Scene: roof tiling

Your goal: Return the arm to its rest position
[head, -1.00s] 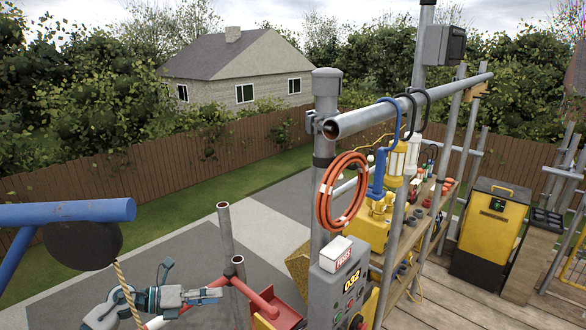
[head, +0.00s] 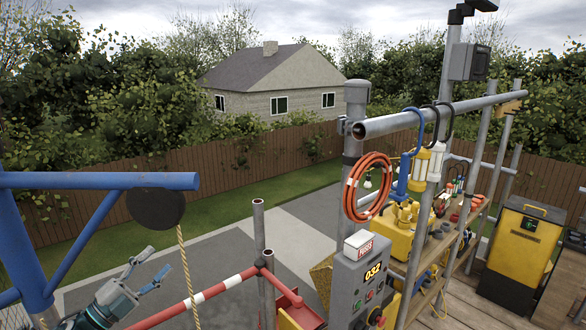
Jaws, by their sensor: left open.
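My left gripper (head: 158,262) is at the lower left of the head view. My right gripper is not in view.
A blue frame (head: 100,181) with a dark round wheel (head: 156,208) stands at left. A grey control box (head: 362,279), an orange hose coil (head: 368,187) on a scaffold pole and a yellow bin (head: 519,248) stand to the right.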

